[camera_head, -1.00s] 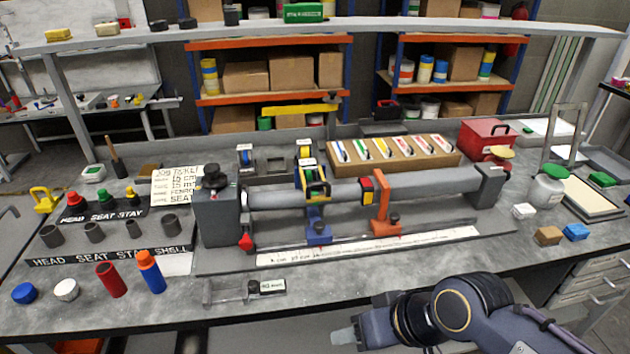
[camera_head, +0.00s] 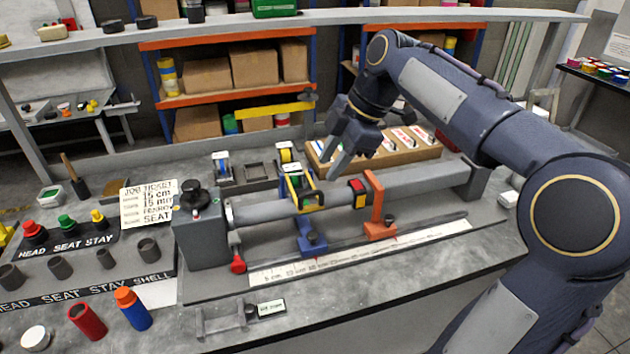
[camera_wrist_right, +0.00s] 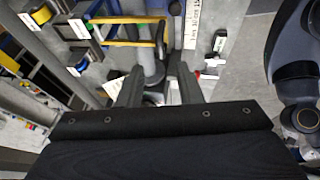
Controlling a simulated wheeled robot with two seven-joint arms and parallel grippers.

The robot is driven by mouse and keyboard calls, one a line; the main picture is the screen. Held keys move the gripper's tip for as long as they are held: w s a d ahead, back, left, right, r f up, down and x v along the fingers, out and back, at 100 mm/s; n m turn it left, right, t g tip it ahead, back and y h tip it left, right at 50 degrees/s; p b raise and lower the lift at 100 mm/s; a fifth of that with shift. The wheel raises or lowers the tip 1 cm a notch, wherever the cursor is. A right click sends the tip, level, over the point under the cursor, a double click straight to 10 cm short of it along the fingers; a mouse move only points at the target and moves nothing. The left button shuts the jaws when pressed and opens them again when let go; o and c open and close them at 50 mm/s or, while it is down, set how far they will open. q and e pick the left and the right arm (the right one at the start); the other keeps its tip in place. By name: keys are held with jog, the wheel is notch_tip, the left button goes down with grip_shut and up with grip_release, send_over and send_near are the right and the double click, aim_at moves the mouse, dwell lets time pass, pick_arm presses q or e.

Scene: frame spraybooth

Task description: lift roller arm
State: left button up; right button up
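What looks like the roller arm, a yellow frame with dark parts (camera_head: 303,193), sits across the grey tube (camera_head: 265,208) of the bench fixture, above a blue clamp (camera_head: 311,243). The yellow frame also shows in the right wrist view (camera_wrist_right: 128,42), beyond the fingers. My right gripper (camera_head: 330,163) is above and just right of the frame, pointing down. Its two fingers are apart with nothing between them, also in the right wrist view (camera_wrist_right: 160,88). I cannot tell whether a finger touches the frame. My left gripper is not in view.
A cardboard rack (camera_head: 405,157) of rolls lies behind. The grey end box (camera_head: 200,238) stands left. A white ruler (camera_head: 350,254) runs along the front; bench beyond it is mostly clear.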

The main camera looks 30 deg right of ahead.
aim_at(313, 192)
jog(key=x, duration=0.6)
jog(key=shift+a+f, duration=0.1)
jog(key=shift+f, duration=0.15)
grip_shut()
